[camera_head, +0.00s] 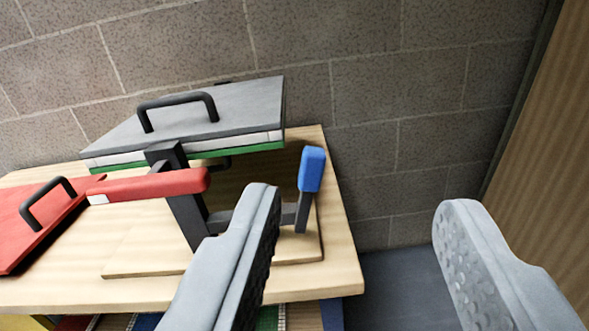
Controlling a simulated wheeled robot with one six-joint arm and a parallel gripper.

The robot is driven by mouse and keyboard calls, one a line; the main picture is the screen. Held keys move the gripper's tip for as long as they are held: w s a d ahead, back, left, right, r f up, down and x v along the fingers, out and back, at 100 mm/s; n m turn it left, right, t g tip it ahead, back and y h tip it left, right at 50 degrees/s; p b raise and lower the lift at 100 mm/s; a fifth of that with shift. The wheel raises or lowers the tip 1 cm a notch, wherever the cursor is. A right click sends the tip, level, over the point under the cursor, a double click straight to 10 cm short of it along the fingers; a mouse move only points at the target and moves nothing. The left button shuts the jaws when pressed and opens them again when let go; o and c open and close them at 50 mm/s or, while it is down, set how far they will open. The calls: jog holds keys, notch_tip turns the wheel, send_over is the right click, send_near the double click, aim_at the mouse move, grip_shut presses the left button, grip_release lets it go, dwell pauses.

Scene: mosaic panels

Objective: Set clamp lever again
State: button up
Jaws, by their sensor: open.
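The clamp lever has a blue grip (312,169) on a dark upright arm and stands near the right end of the wooden table. Its dark linkage joins a dark post that carries a red bar (150,186). A grey panel (220,112) with a black handle sits tilted on the clamp, with white and green layers along its edge. My gripper (360,215) is open and empty. Its left finger is in front of the lever's linkage and hides part of it. The blue grip shows between the two fingers, close to the left one.
The wooden table (70,292) ends at the right below the lever. A red panel (45,220) with a black handle lies at the left. A grey block wall (400,90) stands behind, and a wooden surface (545,150) rises at the right. Colored items show below the tabletop.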

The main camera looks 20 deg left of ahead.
aim_at(312, 176)
jog(key=w+a+f+y, duration=0.3)
jog(key=w+f, duration=0.4)
jog(key=f, duration=0.4)
jog(key=shift+g, duration=0.3)
jog(key=x, duration=1.7)
jog(key=shift+w+f, duration=0.2)
jog(key=shift+w, duration=0.05)
grip_shut()
